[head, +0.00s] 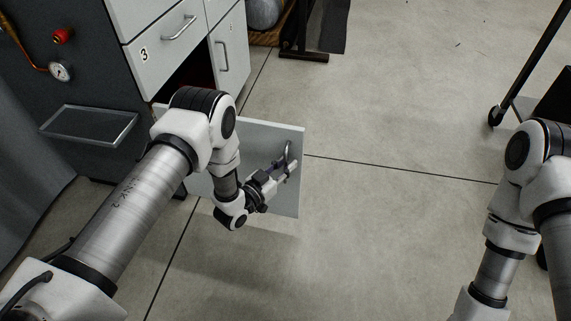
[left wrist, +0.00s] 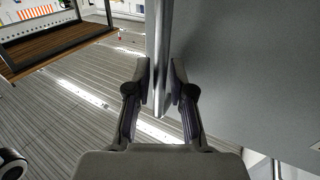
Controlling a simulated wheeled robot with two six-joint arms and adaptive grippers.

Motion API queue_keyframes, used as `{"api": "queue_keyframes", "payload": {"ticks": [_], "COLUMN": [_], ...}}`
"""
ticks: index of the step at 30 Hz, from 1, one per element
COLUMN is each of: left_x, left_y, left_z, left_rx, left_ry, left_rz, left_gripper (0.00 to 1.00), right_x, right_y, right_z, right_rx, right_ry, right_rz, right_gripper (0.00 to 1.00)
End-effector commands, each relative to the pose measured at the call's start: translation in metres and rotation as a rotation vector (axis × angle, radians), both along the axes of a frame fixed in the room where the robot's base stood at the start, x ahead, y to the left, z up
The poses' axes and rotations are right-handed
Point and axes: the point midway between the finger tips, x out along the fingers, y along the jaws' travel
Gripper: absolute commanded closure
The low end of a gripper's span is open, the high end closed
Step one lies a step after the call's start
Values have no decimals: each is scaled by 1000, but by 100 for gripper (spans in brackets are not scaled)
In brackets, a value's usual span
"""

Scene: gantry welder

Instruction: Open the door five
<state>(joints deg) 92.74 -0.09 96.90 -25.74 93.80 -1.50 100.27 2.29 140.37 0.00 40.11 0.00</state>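A grey door panel (head: 270,150) stands swung wide out from the cabinet's lower part, with a dark opening behind it. No number shows on it, so I cannot tell for sure that it is door five. Its metal bar handle (head: 288,153) is near its outer edge. My left gripper (head: 286,168) is at this handle. In the left wrist view, its two fingers (left wrist: 161,82) are drawn in on both sides of the upright handle bar (left wrist: 159,40), with the door face (left wrist: 245,75) to the right. My right gripper is out of view; only my right arm shows.
The white cabinet has a drawer marked 3 (head: 165,42) and another handled front (head: 230,52). A small tray (head: 90,124) juts from the dark panel at left. A wheeled stand (head: 510,95) is at right. The middle floor is clear.

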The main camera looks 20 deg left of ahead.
Motion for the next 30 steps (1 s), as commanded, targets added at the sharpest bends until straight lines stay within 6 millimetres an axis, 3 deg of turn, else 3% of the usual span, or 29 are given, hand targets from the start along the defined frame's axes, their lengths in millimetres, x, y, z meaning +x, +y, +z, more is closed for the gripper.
{"api": "queue_keyframes", "payload": {"ticks": [12, 24, 30], "left_x": [-6, -89, -108], "left_y": [4, 44, 52], "left_z": [-1, -2, 0], "left_rx": [0, -1, 0], "left_ry": [1, 6, 1], "left_rz": [2, 4, 1], "left_gripper": [63, 63, 63], "right_x": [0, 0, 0], "right_y": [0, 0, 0], "right_z": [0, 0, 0], "right_rx": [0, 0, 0], "right_ry": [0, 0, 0], "right_rz": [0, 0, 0], "right_gripper": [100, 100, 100]}}
